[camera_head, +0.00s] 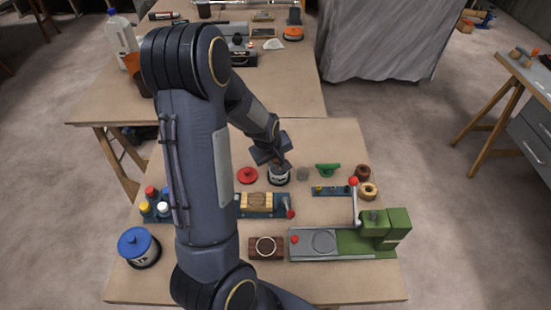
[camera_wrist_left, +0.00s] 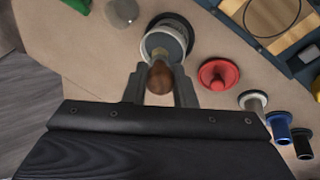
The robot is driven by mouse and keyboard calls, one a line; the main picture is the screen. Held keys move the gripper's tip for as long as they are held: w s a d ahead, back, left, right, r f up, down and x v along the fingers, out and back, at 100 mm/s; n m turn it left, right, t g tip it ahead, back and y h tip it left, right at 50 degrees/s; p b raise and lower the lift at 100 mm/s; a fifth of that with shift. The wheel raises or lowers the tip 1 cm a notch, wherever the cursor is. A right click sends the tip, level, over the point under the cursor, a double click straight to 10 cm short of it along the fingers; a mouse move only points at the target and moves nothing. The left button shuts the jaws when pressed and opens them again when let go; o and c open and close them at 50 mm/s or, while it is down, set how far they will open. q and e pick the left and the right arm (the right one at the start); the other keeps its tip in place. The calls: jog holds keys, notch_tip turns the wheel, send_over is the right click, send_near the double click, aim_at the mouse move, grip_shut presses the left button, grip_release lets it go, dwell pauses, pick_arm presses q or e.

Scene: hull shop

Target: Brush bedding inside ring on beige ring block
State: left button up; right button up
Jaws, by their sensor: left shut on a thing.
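The beige ring block (camera_head: 246,208) sits in a blue fixture with a red-tipped handle, near the middle of the table. Its dark ring shows at the top right of the left wrist view, on the beige face (camera_wrist_left: 257,27). My left gripper (camera_head: 279,163) is at a small white pot (camera_head: 280,179), behind the block. In the left wrist view my left gripper (camera_wrist_left: 160,88) is shut on the brown wooden handle of a brush (camera_wrist_left: 160,79). The brush's tip end is over or in the pot (camera_wrist_left: 149,45), which has grey contents; its bristles are hidden. My right gripper is out of view.
A red knobbed lid (camera_head: 247,175) lies left of the pot, a grey piece (camera_head: 302,174) and green piece (camera_head: 327,168) right. A dark wood block (camera_head: 266,255) with a pale ring and a green machine (camera_head: 385,235) stand in front. A blue-lidded tin (camera_head: 138,247) stands front left.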

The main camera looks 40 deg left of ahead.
pick_arm(q)
jog(key=shift+s+f+b, duration=0.1)
jog(key=shift+f+b, duration=0.5)
dwell(1.4)
jog(key=shift+r+p, duration=2.9)
jog(key=shift+r, duration=0.7)
